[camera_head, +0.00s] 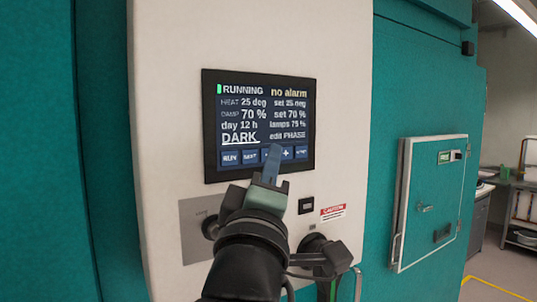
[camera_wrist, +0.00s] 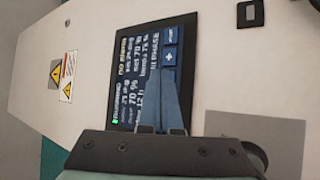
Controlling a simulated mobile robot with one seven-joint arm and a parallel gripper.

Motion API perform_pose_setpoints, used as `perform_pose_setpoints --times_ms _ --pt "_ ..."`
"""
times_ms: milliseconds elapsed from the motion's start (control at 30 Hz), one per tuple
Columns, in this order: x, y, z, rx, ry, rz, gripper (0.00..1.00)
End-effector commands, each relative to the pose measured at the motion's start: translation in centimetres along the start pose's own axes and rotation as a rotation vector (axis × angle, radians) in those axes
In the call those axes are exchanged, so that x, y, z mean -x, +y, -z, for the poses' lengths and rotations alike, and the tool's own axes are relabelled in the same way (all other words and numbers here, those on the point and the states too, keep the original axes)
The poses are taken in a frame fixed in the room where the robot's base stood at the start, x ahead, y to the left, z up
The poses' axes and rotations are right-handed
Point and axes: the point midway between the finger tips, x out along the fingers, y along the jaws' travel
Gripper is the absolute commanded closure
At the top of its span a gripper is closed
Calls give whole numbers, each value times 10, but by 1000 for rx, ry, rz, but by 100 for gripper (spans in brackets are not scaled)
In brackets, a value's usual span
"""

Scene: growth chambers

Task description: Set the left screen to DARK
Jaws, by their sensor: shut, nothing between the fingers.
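The screen (camera_head: 258,122) is on a pale panel. It reads RUNNING, no alarm, heat 25 deg, damp 70 %, day 12 h, lamps 75 % and edit PHASE. The word DARK (camera_head: 239,138) is underlined at its lower left. A row of blue buttons runs along the bottom, with RUN (camera_head: 230,158) at the left and a plus (camera_head: 287,153) right of the middle. My gripper (camera_head: 273,151) is shut and empty, its tip over the button row just left of the plus. Whether it touches is unclear. The wrist view shows the screen (camera_wrist: 128,78) turned sideways, partly hidden by the fingers (camera_wrist: 168,95).
Below the screen are a grey plate (camera_head: 195,235) with a knob, a small black socket (camera_head: 306,205) and a red caution label (camera_head: 333,212). A teal door with a window hatch (camera_head: 432,195) stands at the right. A bench with shelves (camera_head: 520,200) is beyond it.

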Motion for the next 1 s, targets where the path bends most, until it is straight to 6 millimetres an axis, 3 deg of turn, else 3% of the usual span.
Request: perform_pose_setpoints --times_ms 1000 --pt "10 7 -6 0 1 0 100"
